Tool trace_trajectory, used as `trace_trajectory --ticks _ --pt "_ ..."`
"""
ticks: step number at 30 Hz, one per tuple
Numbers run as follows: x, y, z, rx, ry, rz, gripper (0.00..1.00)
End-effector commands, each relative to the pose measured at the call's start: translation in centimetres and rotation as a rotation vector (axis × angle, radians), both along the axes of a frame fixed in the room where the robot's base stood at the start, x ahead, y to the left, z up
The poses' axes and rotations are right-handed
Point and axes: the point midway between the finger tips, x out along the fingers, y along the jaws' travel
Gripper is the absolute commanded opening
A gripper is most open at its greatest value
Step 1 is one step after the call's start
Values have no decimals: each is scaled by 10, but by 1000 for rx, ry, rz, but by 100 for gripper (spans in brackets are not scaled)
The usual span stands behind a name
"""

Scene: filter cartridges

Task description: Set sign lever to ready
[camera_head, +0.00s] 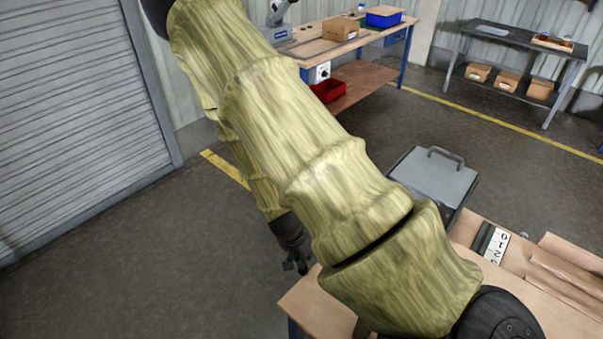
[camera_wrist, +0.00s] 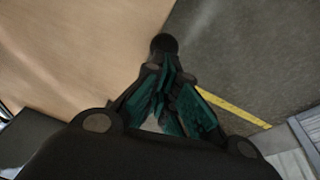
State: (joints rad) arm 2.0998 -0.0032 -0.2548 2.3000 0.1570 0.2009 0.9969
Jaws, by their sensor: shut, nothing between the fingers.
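My gripper (camera_head: 296,266) hangs by the left edge of the wooden table (camera_head: 315,300), mostly hidden behind my arm in the head view. In the wrist view, my gripper (camera_wrist: 165,72) is shut with nothing held, its teal-padded fingers drawn together. A round black knob (camera_wrist: 163,42) shows at the fingertips; it may be the lever's end, and I cannot tell whether they touch. No lever or sign can be clearly made out in the head view.
A grey lidded box with a handle (camera_head: 436,177) stands behind a black-and-white number plate (camera_head: 495,246) on the table. A workbench (camera_head: 300,46) and a shelf table (camera_head: 510,42) stand at the back. Open floor lies left, before a roller shutter (camera_head: 75,110).

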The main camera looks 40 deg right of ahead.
Motion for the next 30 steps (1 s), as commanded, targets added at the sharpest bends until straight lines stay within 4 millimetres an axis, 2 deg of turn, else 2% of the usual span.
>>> trace_trajectory --ticks 5,12,14,30 --pt "3 -6 11 0 -1 -1 0" --pt "9 -24 36 1 -1 2 0" --pt "9 -18 34 0 -2 6 0" --pt "8 16 83 -1 -2 6 0"
